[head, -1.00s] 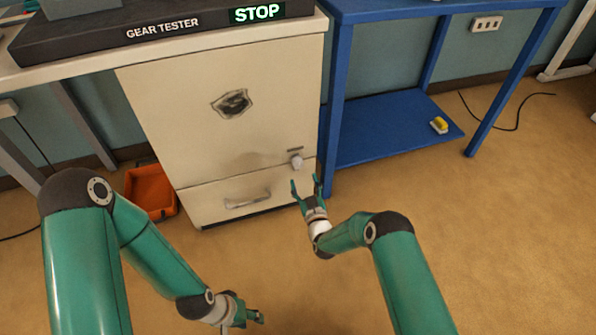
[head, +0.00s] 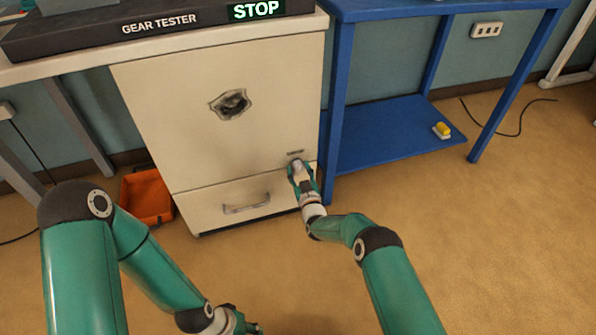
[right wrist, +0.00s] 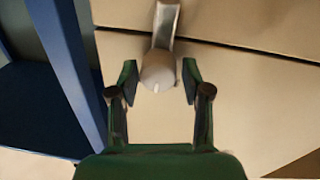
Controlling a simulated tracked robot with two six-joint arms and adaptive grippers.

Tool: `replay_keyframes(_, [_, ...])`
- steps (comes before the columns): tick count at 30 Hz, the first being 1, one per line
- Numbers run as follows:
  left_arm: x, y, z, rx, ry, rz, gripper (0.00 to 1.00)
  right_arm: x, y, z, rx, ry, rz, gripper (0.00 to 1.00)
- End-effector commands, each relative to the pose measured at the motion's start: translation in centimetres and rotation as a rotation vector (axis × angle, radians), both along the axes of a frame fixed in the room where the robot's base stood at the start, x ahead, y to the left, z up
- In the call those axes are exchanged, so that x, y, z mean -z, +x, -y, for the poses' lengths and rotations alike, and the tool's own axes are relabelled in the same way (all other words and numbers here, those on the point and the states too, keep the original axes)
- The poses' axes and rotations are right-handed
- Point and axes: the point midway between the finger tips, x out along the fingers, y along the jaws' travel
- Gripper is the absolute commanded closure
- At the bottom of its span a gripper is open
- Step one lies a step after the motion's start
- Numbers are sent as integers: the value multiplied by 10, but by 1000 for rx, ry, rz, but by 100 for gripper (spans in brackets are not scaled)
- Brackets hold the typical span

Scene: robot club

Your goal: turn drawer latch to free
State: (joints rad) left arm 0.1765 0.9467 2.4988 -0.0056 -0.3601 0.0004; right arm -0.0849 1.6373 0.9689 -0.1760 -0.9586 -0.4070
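The drawer latch shows in the right wrist view as a pale round knob (right wrist: 157,72) with a short grey bar, close to the seam above the drawer. My right gripper (right wrist: 157,82) is open there, one finger on each side of the knob, with gaps visible on both sides. In the head view my right gripper (head: 299,173) is at the cabinet's lower right corner and mostly covers the latch. The drawer (head: 236,203) with its grey handle (head: 246,204) is shut. My left gripper (head: 240,321) is low at the bottom edge, partly cut off; its fingers are unclear.
The cream cabinet (head: 215,70) has a dark badge and stands beside a blue table (head: 395,140), whose leg is close to my right gripper. A yellow item (head: 441,130) lies on the blue shelf. An orange bin (head: 147,198) is left of the cabinet. The floor in front is clear.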

Motion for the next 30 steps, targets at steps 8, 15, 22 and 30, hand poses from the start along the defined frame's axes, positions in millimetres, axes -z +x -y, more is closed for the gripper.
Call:
replay_keyframes(8, [0, 0, 0, 1, 0, 0, 60, 0, 0, -6, -3, -1, 1, 97])
replay_keyframes(15, [3, 0, 0, 0, 0, 0, 60, 1, -1, -1, -3, 19, -6, 97])
replay_keyframes(22, [12, 0, 0, 0, 0, 0, 60, 2, -1, -1, -3, 110, -36, 97])
replay_keyframes(30, [31, 0, 0, 0, 0, 0, 60, 3, -1, -1, -3, 311, -102, 97])
